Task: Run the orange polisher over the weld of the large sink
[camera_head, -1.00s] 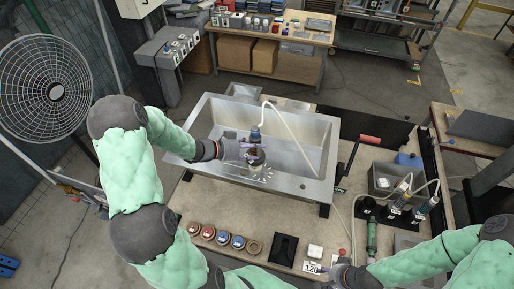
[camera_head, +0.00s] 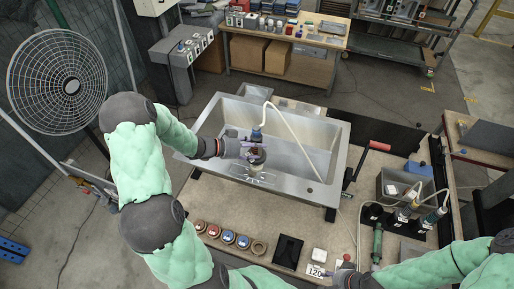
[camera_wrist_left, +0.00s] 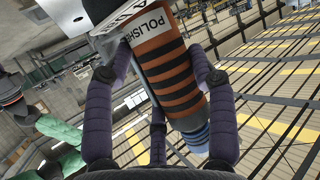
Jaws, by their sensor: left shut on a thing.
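The large steel sink (camera_head: 312,189) stands on the bench in the head view. My left gripper (camera_head: 248,149) is over its front wall, left of the middle. It is shut on the orange polisher (camera_wrist_left: 172,68), which shows orange and black bands and a "POLISH" label in the left wrist view. In the head view the polisher's head (camera_head: 256,166) is at the front rim, with pale marks around it. Its exact contact and the weld under it are hard to make out. My right gripper (camera_head: 346,279) is low at the bench front; its fingers are too small to read.
A pale hose (camera_head: 290,128) runs from the polisher across the sink. Several round discs (camera_head: 228,236) and a black pad (camera_head: 287,251) lie along the bench front. A green tool (camera_head: 377,243) and other hosed tools (camera_head: 407,210) stand at right. A fan (camera_head: 58,83) is at left.

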